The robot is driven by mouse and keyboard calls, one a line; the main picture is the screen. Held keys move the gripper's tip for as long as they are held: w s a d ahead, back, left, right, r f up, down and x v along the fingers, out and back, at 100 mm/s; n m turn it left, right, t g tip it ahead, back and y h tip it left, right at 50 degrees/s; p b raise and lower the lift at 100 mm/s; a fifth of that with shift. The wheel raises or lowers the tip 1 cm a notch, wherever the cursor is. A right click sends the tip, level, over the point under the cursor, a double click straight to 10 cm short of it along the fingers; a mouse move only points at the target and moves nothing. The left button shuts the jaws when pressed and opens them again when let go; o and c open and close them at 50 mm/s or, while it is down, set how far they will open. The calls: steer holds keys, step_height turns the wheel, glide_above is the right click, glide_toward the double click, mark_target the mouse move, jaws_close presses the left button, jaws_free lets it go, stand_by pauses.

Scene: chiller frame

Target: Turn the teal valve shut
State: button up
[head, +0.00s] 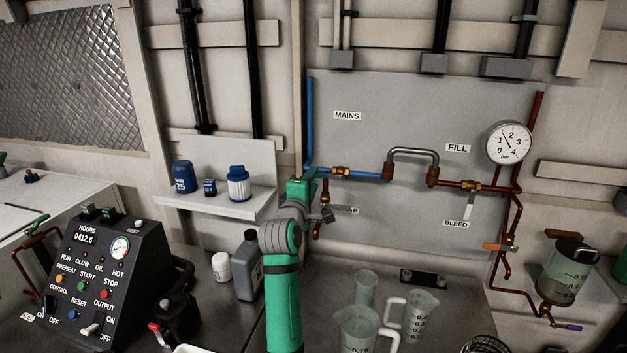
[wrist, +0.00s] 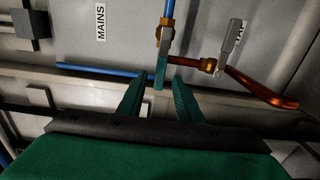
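The teal valve's lever (wrist: 160,75) shows in the wrist view, below its brass body (wrist: 164,37). The lever lies in line with the blue pipe. My gripper (wrist: 161,80) is open, with one green finger on each side of the lever. Narrow gaps show between the lever and the fingers; I cannot tell whether either touches. In the head view the valve's brass body (head: 341,172) sits on the blue pipe under the MAINS label. My gripper (head: 312,186) is at its left and largely hides the lever.
A grey-levered valve (wrist: 232,35) on a copper branch is close to the right of my gripper in the wrist view. In the head view, the shelf (head: 225,206) with blue items is left of my arm. Clear jugs (head: 420,312) stand on the bench below right.

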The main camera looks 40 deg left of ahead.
steer(key=shift+x, duration=0.85)
jaws_close()
